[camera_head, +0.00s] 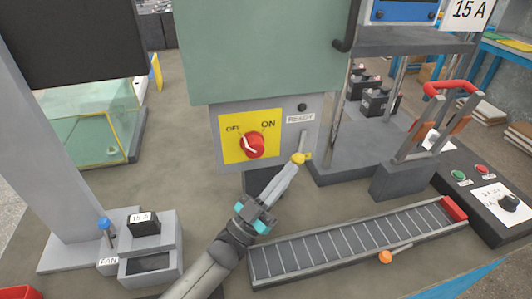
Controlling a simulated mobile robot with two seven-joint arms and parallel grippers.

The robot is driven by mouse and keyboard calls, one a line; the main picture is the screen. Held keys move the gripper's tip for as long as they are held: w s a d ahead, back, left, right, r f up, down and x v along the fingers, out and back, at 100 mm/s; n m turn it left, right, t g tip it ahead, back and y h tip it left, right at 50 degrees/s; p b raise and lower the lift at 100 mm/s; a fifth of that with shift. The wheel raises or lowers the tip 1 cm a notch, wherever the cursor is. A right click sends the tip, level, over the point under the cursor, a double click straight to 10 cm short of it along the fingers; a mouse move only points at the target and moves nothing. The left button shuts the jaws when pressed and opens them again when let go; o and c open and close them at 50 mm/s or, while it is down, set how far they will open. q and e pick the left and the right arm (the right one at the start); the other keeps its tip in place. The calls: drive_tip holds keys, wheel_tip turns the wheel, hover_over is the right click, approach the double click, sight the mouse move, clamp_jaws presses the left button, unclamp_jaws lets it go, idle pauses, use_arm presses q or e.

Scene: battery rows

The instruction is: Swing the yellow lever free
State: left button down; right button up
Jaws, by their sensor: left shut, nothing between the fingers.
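The yellow lever's yellow end (301,158) sits on a short grey stem that hangs down the right side of the grey switch box, below the READY label. My left gripper (293,168) reaches up from the lower left. Its fingers are shut and empty, with their tips right at the yellow end. I cannot tell whether they touch it. The fingertips partly overlap the lever's lower side. My right gripper is not in view.
A red knob (252,145) on a yellow OFF/ON plate is left of the lever. A roller track (350,243) with an orange knob (385,257) lies at right of my arm. A fan fuse block (150,255) stands at left. A green panel (265,50) rises above the box.

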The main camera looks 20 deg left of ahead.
use_arm(q)
drive_tip(key=shift+w+d+f, duration=0.2)
drive_tip(key=shift+d+f, duration=0.1)
drive_tip(key=shift+f, duration=0.3)
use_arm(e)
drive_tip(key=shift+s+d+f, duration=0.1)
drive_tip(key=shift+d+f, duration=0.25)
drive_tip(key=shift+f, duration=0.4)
use_arm(q)
drive_tip(key=shift+d, duration=0.1)
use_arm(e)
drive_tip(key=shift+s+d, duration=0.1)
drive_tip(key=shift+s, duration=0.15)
use_arm(q)
drive_tip(key=shift+r, duration=0.15)
wheel_tip(320, 180, up, 20)
drive_tip(key=p, duration=1.9)
drive_tip(key=shift+r, duration=0.2)
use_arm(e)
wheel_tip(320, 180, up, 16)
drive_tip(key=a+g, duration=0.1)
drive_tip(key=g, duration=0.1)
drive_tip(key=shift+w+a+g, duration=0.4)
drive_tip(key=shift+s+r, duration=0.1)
